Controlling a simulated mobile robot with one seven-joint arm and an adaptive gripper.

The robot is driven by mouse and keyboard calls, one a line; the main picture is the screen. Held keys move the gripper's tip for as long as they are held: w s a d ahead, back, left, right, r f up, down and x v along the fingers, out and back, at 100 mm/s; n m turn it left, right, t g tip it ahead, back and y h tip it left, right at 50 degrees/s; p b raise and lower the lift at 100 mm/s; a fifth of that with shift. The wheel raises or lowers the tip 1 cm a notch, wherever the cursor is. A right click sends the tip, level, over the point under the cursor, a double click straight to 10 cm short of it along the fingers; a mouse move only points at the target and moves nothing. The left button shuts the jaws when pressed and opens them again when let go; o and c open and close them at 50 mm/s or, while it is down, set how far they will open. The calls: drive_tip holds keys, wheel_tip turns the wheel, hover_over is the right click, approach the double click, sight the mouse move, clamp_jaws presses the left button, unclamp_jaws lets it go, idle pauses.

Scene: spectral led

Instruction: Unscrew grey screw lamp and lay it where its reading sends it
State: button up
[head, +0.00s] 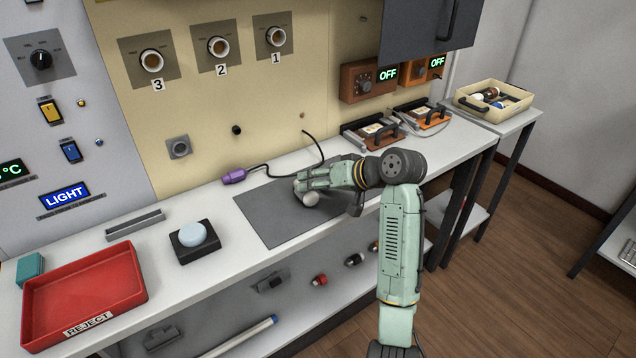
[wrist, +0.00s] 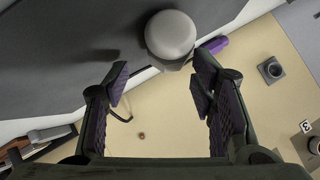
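A rounded grey lamp (head: 307,198) is at the dark grey mat (head: 262,222) on the bench. In the wrist view the lamp (wrist: 170,36) shows its round head just beyond my fingertips, slightly right of the middle. My gripper (head: 303,184) is over the mat, close to the lamp. In the wrist view my gripper (wrist: 161,76) has its two purple-padded fingers spread apart, with nothing between the pads. I cannot tell whether a finger touches the lamp. The lamp's base is hidden. A red tray marked REJECT (head: 95,296) stands at the front left.
Numbered round sockets 3 (head: 151,62), 2 (head: 218,46) and 1 (head: 276,37) are on the wall panel. A purple cabled tool (head: 234,176) lies behind the mat. A black box with a pale blue top (head: 194,243) stands left. A cream bin (head: 493,101) stands far right.

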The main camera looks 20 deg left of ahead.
drive_tip(key=shift+o, duration=0.2)
drive_tip(key=v, duration=1.2)
